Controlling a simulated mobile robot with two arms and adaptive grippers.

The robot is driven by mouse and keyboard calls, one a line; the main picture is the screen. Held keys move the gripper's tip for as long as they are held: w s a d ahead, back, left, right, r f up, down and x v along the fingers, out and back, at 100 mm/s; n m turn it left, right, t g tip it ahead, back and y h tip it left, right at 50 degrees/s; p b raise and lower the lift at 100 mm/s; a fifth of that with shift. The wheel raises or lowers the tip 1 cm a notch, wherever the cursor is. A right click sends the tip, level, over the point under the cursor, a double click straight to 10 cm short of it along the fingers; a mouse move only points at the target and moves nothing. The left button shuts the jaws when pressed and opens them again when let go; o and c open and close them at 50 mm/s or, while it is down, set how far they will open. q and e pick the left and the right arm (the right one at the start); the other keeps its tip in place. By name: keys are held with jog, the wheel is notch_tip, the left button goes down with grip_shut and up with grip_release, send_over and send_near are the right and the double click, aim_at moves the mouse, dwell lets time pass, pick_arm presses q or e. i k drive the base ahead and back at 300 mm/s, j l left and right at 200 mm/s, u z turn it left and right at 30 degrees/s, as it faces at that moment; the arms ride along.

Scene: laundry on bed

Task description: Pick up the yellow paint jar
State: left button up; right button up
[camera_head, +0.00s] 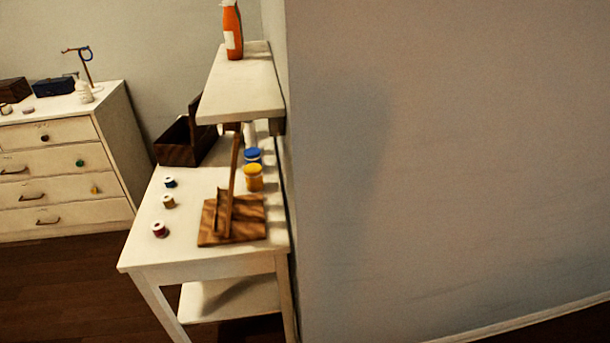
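The yellow paint jar (253,178) stands upright on the white table (150,243), close to the wall on its right side. A blue-lidded jar (253,156) stands just behind it. A wooden stand (248,222) with an upright post is in front and to the left of the yellow jar, and its post rises just beside the jar. Neither of my grippers is in view.
A raised white shelf (240,95) holds an orange bottle (232,30) above the table's back. Several thread spools (168,201) line the table's left side, and an open dark wooden box (185,150) sits behind them. A grey wall (450,150) fills the right. A white dresser (50,170) stands at left.

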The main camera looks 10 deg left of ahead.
aim_at(255, 184)
jog(key=j+z, duration=0.35)
jog(key=j, duration=0.2)
jog(key=i+j+z, duration=0.1)
jog(key=j+z, duration=0.25)
jog(key=j, duration=0.2)
jog(key=k+j+z, duration=0.1)
jog(key=j+z, duration=0.25)
jog(key=j, duration=0.15)
